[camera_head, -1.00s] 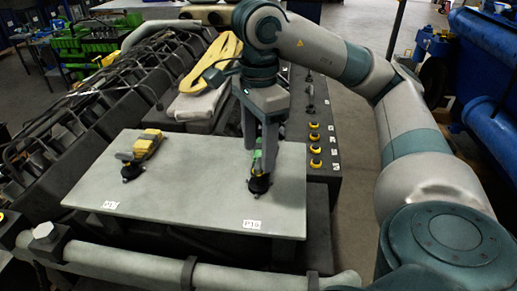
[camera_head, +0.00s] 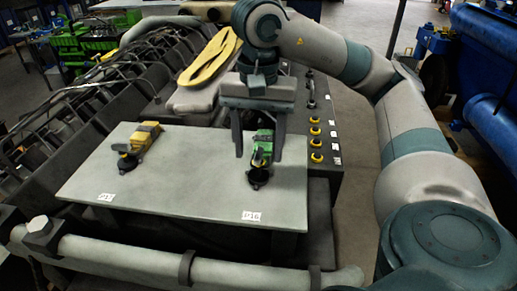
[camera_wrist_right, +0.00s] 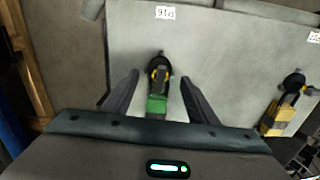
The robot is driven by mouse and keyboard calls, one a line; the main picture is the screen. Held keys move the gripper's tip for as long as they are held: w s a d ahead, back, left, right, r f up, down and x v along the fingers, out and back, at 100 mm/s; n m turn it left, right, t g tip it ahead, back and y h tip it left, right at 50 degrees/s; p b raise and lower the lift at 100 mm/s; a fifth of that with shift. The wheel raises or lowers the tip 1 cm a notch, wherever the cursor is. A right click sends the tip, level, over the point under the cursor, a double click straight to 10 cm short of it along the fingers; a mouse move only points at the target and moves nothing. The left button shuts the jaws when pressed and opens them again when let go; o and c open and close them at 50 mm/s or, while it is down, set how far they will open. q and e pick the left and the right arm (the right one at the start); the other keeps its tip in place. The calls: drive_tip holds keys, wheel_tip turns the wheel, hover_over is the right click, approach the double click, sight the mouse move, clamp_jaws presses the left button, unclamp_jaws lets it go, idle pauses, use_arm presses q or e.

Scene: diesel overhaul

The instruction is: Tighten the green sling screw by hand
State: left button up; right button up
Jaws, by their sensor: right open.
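The green sling screw (camera_head: 262,150) stands at the right of the grey plate by the white P16 label, on a round black base. It also shows in the right wrist view (camera_wrist_right: 157,104), with a black and yellow part at its base end. My right gripper (camera_head: 258,152) is open. Its two fingers are spread on either side of the green piece; in the right wrist view (camera_wrist_right: 160,79) there is a gap on both sides, so they look apart from it. My left gripper is not in view.
A similar yellow screw (camera_head: 143,136) stands at the left of the grey plate (camera_head: 190,175). A thick pipe (camera_head: 140,254) runs along the front. Yellow knobs (camera_head: 315,131) line a dark panel to the right. The plate's middle is clear.

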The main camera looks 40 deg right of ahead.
drive_tip(key=shift+f+b, duration=0.8)
drive_tip(key=shift+f, duration=0.55)
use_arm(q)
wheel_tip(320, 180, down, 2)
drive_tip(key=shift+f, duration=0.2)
use_arm(e)
drive_tip(key=shift+c, duration=0.7)
clamp_jaws()
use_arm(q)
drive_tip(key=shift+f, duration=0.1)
use_arm(e)
drive_tip(key=shift+f, duration=0.1)
drive_tip(key=shift+m, duration=0.3)
